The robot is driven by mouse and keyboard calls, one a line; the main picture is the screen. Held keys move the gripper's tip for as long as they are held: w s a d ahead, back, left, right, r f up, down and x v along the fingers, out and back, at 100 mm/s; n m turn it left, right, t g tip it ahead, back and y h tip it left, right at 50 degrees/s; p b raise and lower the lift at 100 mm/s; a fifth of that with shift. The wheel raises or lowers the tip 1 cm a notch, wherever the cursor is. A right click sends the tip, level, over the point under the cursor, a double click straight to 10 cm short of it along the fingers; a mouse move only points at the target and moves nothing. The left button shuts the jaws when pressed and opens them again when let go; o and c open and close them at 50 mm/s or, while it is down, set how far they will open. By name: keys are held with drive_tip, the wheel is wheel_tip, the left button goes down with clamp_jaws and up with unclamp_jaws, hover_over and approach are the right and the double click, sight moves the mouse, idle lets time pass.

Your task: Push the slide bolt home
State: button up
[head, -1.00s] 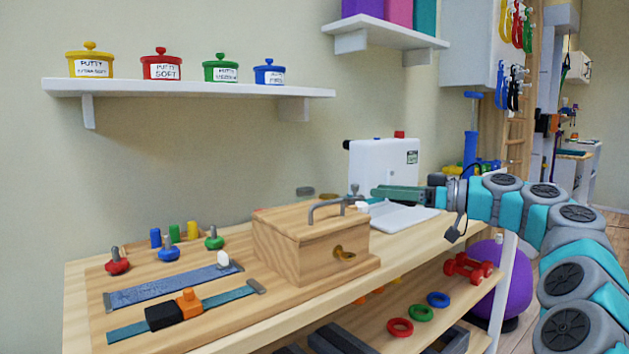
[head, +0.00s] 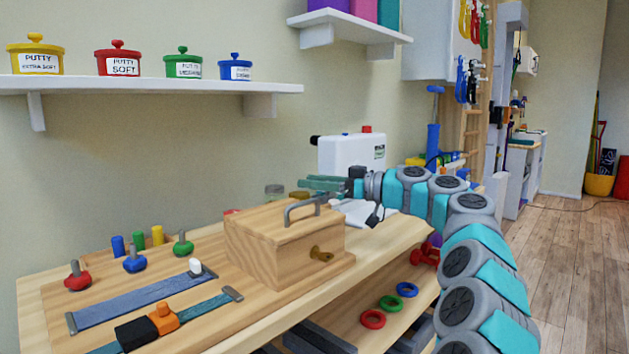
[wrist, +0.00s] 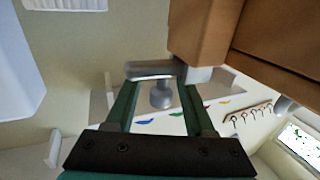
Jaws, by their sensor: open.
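My green gripper (head: 303,184) is open above and behind the box lid in the head view. It also shows in the wrist view (wrist: 158,90), one finger on each side of the knob. I cannot tell whether either finger touches it. The bolt is hidden in the head view.
A white case (head: 352,152) stands behind my wrist. A board with straps and coloured knobs (head: 134,262) lies left of the box. Putty jars sit on a wall shelf (head: 160,86) above. Coloured rings (head: 390,303) lie on the lower shelf.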

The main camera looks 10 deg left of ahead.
clamp_jaws()
idle(0.4)
idle(1.0)
